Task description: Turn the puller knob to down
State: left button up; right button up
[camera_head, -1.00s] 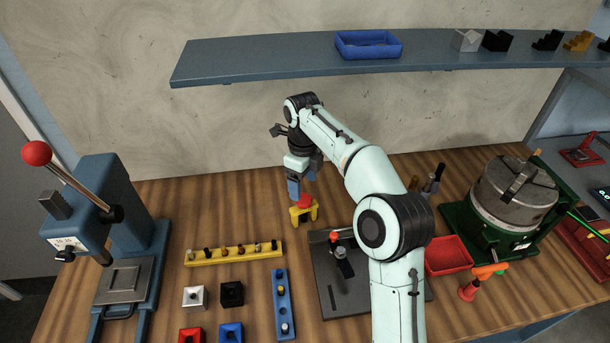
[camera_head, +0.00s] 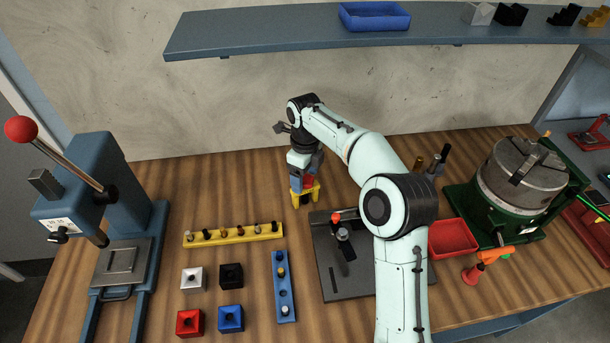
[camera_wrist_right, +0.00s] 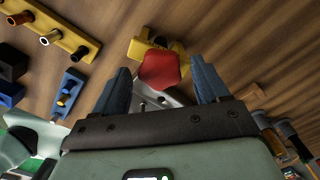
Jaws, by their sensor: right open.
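The puller has a yellow base (camera_head: 314,192) standing on the wooden bench and a red knob (camera_head: 309,181) on top. In the right wrist view the red knob (camera_wrist_right: 160,70) sits between the two blue fingertips, with the yellow base (camera_wrist_right: 143,46) beyond it. My right gripper (camera_head: 303,180) is at the knob, pointing down, with its fingers open on either side. In the wrist view a gap shows between the knob and each finger (camera_wrist_right: 160,75). The gripper partly hides the knob in the head view. My left gripper is not in view.
A yellow strip with pegs (camera_head: 232,234) lies to the left, and a blue strip (camera_head: 283,285) lies in front. A dark plate (camera_head: 330,275) with a black upright part stands close by. A red tray (camera_head: 452,237) and a green-based drum machine (camera_head: 520,190) are right.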

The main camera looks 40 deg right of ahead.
jog(key=c, duration=1.1)
jog(key=shift+o, duration=0.2)
jog(key=shift+r+n+p, duration=0.25)
jog(key=shift+n+p, duration=0.45)
jog(key=shift+n, duration=1.2)
jog(key=shift+w+f, duration=0.15)
jog(key=shift+f, duration=0.15)
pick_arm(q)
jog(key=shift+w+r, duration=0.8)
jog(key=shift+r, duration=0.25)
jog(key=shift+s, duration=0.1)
pick_arm(e)
jog(key=shift+s+r, duration=0.1)
jog(key=shift+s, duration=0.1)
